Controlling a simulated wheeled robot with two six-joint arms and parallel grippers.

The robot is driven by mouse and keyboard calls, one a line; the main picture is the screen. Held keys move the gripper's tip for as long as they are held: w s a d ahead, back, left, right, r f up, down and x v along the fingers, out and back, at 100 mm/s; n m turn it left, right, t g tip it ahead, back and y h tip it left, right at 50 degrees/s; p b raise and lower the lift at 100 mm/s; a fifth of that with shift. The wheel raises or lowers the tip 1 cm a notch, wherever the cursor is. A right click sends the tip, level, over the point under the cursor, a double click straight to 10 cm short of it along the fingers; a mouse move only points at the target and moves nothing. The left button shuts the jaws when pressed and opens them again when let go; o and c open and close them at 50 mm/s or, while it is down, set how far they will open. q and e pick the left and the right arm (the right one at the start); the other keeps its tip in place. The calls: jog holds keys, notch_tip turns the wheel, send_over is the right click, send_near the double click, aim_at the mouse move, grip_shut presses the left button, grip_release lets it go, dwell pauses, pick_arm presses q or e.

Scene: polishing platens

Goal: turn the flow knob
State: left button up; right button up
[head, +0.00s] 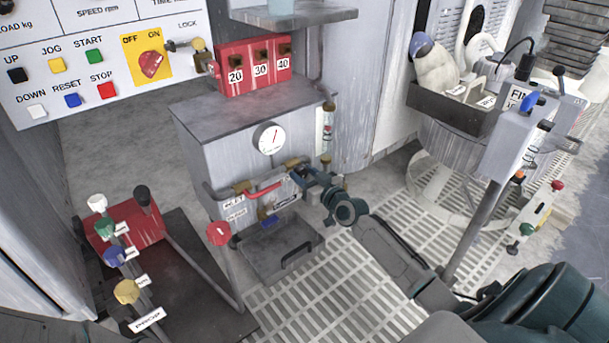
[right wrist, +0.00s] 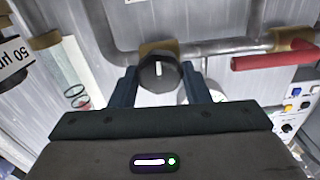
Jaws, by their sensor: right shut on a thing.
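The flow knob (right wrist: 158,72) is a round black knob with a white mark, on a brass valve body on a grey pipe. Its mark stands about upright in the right wrist view. My right gripper (right wrist: 160,84) has one finger on each side of the knob and is shut on it. My left gripper is not in view.
A red lever handle (right wrist: 275,60) lies close by on the same pipe. A glass flow tube (head: 327,130) and a round gauge (head: 271,138) are near my right gripper. A dark tray with a handle (head: 280,255) sits below. A post with a blue knob (head: 528,102) stands at the right.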

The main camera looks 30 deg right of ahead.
jog(key=m, duration=0.4)
jog(key=shift+m, duration=0.3)
jog(key=shift+d+m, duration=0.1)
jog(key=shift+m, duration=0.2)
jog(key=o, duration=1)
jog(key=shift+c, duration=0.2)
jog(key=s+p, duration=0.4)
jog(key=s, duration=0.6)
jog(key=shift+s+d, duration=0.4)
